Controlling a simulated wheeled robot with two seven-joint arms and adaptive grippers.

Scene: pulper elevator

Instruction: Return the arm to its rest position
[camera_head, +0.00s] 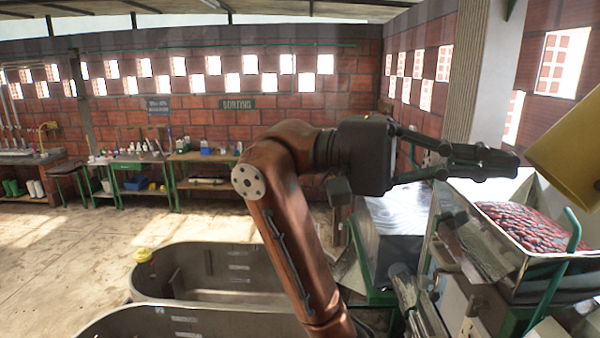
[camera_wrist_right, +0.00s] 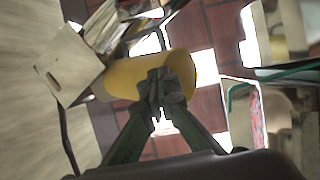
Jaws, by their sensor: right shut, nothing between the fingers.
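My right arm rises from the bottom middle of the head view and bends to the right. Its gripper (camera_head: 512,163) is shut and empty, held level in front of the hopper with red cherries. In the right wrist view the closed fingertips (camera_wrist_right: 165,85) overlap a yellow cylinder (camera_wrist_right: 120,78) behind them; I cannot tell how far apart they are. The yellow cylinder also shows in the head view (camera_head: 572,150) at the right edge, just beyond the fingertips. My left gripper is not in view.
The metal hopper (camera_head: 497,268) holding red cherries (camera_head: 525,228) stands at the right, below the gripper. Steel tanks (camera_head: 150,290) stand at the bottom left and middle. Work tables (camera_head: 205,156) line the far brick wall. Open floor (camera_head: 75,265) lies at the left.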

